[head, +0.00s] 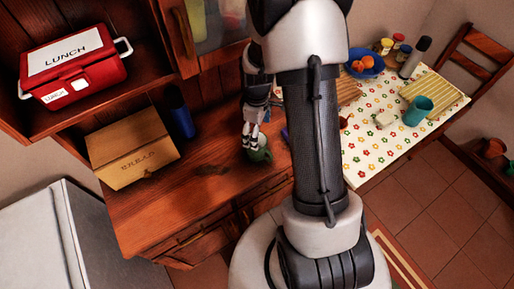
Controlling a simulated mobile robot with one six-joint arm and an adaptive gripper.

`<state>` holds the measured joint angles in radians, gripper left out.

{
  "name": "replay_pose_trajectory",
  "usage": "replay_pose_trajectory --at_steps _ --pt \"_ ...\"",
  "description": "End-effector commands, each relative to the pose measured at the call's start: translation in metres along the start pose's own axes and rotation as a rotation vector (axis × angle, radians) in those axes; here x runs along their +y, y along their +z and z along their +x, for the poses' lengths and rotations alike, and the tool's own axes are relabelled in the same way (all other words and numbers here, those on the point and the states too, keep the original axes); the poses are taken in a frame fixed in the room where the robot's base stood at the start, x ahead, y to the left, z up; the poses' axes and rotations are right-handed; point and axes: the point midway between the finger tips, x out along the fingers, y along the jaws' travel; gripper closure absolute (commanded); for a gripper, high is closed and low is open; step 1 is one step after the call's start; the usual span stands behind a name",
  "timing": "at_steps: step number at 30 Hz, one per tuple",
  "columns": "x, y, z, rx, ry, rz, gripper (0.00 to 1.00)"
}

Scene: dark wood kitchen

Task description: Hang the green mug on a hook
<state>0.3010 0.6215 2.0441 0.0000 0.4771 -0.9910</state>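A green mug (262,155) is on or just above the wooden counter, left of my arm. My gripper (251,142) points down at it, with its fingertips at the mug's upper left side. The fingers overlap the mug in the picture. The view is too small to tell whether they grip it or are only beside it. My arm hides part of the area to the right of the mug. I see no hook in this view.
A red lunch box (74,66) sits on a shelf above. A table (373,165) at right holds a teal mug (418,110) and a blue bowl (365,68). The counter front is clear.

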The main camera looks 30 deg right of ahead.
Motion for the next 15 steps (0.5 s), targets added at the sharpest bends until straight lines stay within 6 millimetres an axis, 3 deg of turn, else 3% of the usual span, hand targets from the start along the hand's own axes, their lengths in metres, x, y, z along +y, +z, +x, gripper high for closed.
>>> replay_pose_trajectory --at_steps 1,6,15 --pt "-0.001 0.001 0.015 -0.002 -0.003 0.0 0.13" --pt "0.0 0.0 0.046 -0.001 -0.002 0.001 0.13" --pt "0.001 0.001 0.069 0.0 -0.001 0.002 0.13"
